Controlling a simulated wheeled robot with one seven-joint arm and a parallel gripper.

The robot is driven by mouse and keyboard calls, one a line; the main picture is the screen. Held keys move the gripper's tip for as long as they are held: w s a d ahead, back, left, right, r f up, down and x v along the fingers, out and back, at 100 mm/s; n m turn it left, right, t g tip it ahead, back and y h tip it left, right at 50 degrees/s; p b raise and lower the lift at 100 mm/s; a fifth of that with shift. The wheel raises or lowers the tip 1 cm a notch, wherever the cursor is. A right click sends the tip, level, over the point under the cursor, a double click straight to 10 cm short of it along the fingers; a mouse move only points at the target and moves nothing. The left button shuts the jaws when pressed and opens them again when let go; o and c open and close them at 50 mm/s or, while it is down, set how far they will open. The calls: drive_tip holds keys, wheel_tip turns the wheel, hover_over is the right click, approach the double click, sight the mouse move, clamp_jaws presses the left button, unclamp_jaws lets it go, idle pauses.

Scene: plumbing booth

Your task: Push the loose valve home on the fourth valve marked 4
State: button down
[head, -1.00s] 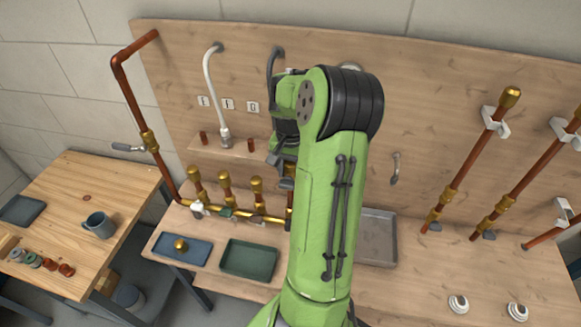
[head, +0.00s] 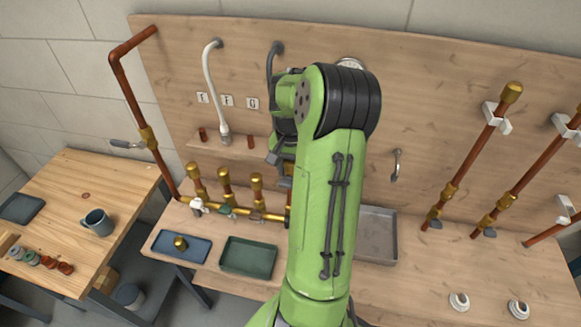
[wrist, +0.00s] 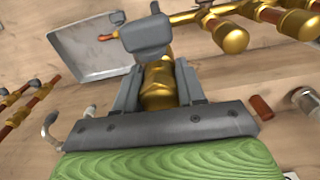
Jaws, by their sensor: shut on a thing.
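My gripper (wrist: 160,92) is shut on a brass valve (wrist: 158,80) with a dark grey lever (wrist: 146,35) in the wrist view. The valve's far end is hidden behind its lever, so I cannot tell whether it is seated. Brass fittings on copper pipe (wrist: 230,35) lie just beyond, to the upper right. In the head view, the brass manifold (head: 240,213) has several upright capped branches, with white (head: 197,205), green (head: 227,211) and reddish (head: 257,214) handles. My arm hides its right end and most of my gripper. I cannot read a 4 anywhere.
A grey tray (head: 377,240) lies right of my arm. Slanted copper pipes (head: 465,160) stand at right. The right front bench is mostly clear.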

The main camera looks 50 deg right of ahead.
drive_tip(key=shift+f+b, duration=1.3)
drive_tip(key=shift+f, duration=0.45)
drive_tip(key=c, duration=0.6)
unclamp_jaws()
wheel_tip(320, 180, up, 16)
drive_tip(key=shift+f+p, duration=0.1)
drive_tip(key=shift+p, duration=0.95)
wheel_tip(320, 180, up, 6)
drive_tip(key=p, duration=0.6)
hover_over(290, 177)
drive_tip(key=w+d, duration=0.2)
drive_tip(key=d, duration=0.1)
